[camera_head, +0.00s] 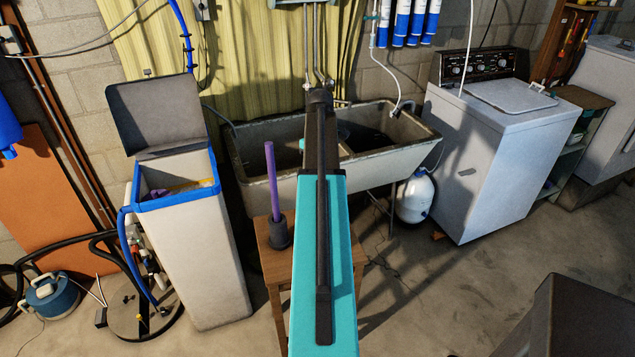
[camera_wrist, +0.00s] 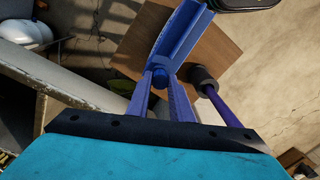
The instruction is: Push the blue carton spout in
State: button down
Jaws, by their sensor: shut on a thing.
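The finger tips blend with the blue, so the exact contact is hard to see. In the head view my arm hides the carton and the gripper.
A wooden stool (camera_head: 271,262) bears a plunger with a purple handle (camera_head: 272,185). A grey double sink (camera_head: 385,150) stands behind my arm. A white softener cabinet with an open lid (camera_head: 200,255) is at left, a washing machine (camera_head: 490,150) at right. A white tank (camera_head: 414,197) is under the sink.

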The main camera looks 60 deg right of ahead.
jog(key=shift+f, duration=0.45)
jog(key=c, duration=1.5)
grip_release()
jog(key=shift+r, duration=0.15)
jog(key=shift+r+b, duration=1.85)
jog(key=shift+r, duration=4.95)
